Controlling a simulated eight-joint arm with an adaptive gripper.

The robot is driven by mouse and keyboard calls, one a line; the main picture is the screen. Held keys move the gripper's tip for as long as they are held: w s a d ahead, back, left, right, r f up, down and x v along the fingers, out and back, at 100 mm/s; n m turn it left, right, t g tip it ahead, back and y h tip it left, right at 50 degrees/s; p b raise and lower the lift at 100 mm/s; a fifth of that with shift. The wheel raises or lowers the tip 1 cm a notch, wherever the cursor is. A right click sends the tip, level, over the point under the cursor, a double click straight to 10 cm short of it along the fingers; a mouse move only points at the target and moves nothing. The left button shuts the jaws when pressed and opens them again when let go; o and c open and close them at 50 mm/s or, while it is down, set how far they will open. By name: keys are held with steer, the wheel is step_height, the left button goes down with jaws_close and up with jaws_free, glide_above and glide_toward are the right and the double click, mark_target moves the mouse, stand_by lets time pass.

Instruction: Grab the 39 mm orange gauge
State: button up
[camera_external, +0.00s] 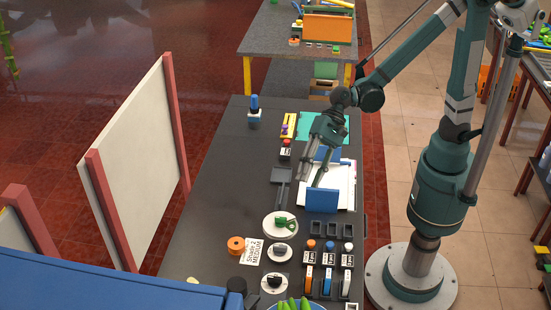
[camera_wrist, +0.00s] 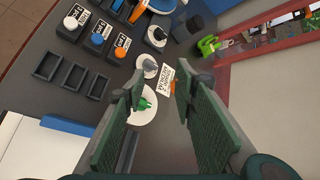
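An orange round spool-like piece (camera_external: 236,244) lies on the left of the bench. I cannot read a 39 mm mark on any of them. My gripper (camera_external: 314,172) is open and empty above the bench, beyond these pieces; its fingers (camera_wrist: 168,87) are well apart.
Empty black slots (camera_external: 332,228) lie just beyond the row. A white disc (camera_external: 270,228) with a green piece and a printed card (camera_external: 253,251) lie left. A white panel (camera_external: 140,160) stands left of the bench.

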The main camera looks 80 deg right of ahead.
steer(key=a+f+m+g+y+b, duration=0.1)
steer(key=a+f+m+y+b, duration=0.15)
steer(key=a+f, duration=0.55)
steer(key=m+g+y+b, duration=0.2)
steer(key=m+g+b, duration=0.1)
steer(key=m, duration=0.1)
glide_toward(309, 276)
step_height(309, 276, down, 3)
steer(key=shift+s+a+r+n+h, duration=0.1)
steer(key=shift+a+r+n+h, duration=0.05)
steer(key=shift+a+n+h, duration=0.1)
steer(key=shift+b+x, duration=0.35)
steer(key=shift+x, duration=0.9)
steer(key=shift+a, duration=0.1)
steer(key=shift+b+x, duration=0.7)
steer(key=shift+x, duration=1.85)
steer(key=shift+c, duration=0.7)
